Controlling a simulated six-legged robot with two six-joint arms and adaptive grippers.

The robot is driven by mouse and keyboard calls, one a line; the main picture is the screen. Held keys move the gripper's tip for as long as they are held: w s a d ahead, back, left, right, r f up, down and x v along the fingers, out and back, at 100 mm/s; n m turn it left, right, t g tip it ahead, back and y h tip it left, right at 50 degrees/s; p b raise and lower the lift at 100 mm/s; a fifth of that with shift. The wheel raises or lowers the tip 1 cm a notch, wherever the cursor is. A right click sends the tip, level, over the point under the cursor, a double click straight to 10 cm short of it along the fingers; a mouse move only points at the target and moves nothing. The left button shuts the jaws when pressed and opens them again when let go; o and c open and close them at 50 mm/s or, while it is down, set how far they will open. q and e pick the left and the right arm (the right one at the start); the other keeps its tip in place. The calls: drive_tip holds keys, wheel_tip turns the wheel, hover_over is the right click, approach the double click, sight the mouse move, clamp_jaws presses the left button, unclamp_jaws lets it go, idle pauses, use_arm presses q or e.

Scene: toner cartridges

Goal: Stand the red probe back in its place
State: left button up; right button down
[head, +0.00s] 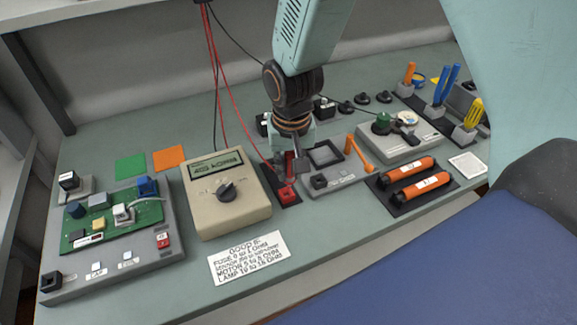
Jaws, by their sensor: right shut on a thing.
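My right gripper (297,160) points down over the bench, right of the beige meter. A red holder block (287,194) sits on a dark mat just below the fingertips. I cannot tell whether the probe touches it. Red leads (212,65) hang from above, and one runs down toward the gripper. The beige meter (228,193) has a lit display and a dark dial. My left gripper is not in view.
A grey board fixture (60,280) stands at the left. Right of the gripper are a grey tray fixture (338,186) with an orange handle and two orange cartridges (418,187) on a black mat. Dark knobs and tool holders stand behind. A printed card (247,257) lies in front.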

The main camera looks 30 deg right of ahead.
sight(287, 179)
drive_tip(key=shift+d+f, duration=0.1)
drive_tip(key=shift+f, duration=0.1)
drive_tip(key=shift+a+f, duration=0.2)
drive_tip(key=shift+a, duration=0.15)
drive_tip(key=shift+d+f+b, duration=0.3)
drive_tip(key=shift+f+b, duration=0.15)
drive_tip(key=shift+f, duration=0.1)
drive_tip(key=shift+a, duration=0.1)
drive_tip(key=shift+a+f, duration=0.15)
drive_tip(key=shift+a+p, duration=0.15)
drive_tip(key=shift+p, duration=0.3)
drive_tip(key=shift+f+b, duration=0.35)
drive_tip(key=shift+f, duration=0.4)
idle(0.9)
